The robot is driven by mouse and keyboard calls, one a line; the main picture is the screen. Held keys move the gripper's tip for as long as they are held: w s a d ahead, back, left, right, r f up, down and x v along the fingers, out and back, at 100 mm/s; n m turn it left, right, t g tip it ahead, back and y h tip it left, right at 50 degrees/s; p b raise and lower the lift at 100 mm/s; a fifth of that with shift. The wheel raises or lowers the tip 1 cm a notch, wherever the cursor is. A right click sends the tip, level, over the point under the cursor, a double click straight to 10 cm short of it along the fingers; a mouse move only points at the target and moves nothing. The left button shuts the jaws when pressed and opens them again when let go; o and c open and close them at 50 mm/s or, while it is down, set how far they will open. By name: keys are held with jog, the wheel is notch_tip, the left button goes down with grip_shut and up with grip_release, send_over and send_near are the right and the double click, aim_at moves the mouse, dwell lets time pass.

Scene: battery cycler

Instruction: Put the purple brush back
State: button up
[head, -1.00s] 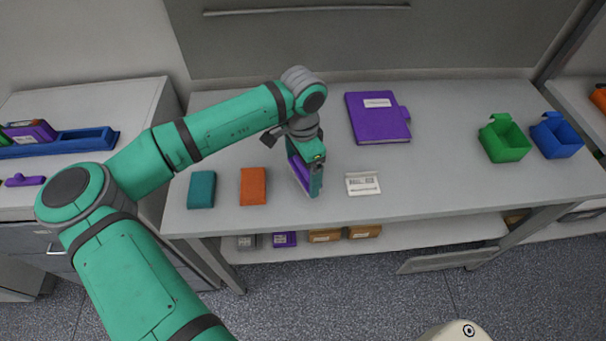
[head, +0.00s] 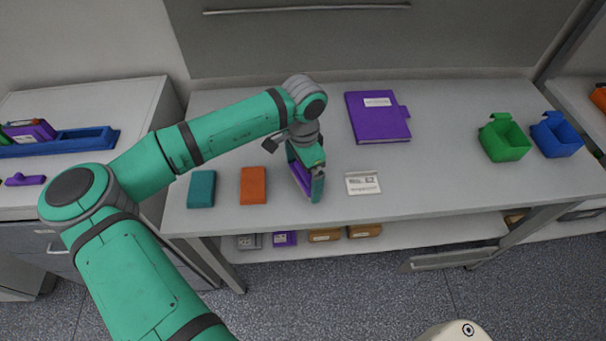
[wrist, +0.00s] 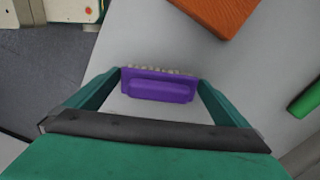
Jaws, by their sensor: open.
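The purple brush (wrist: 158,88) has a block-like body with pale bristles along its far edge. In the wrist view it sits between the two teal fingers of my gripper (wrist: 160,79), spanning much of the gap. My gripper (head: 307,186) is open, low over the front part of the table, and purple (head: 300,178) shows between its fingers in the head view. I cannot tell whether the fingers touch the brush. A second small purple item with a raised knob (head: 25,180) lies on the left cabinet.
A teal block (head: 201,189) and an orange block (head: 253,186) lie left of my gripper. A white labelled card (head: 362,183) is close on the right. A purple binder (head: 378,117) lies behind. Green (head: 504,138) and blue (head: 556,135) bins stand at right.

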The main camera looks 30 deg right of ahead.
aim_at(303, 172)
notch_tip(303, 172, up, 12)
jog(key=shift+f, duration=0.15)
jog(key=shift+s, duration=0.1)
dwell(0.6)
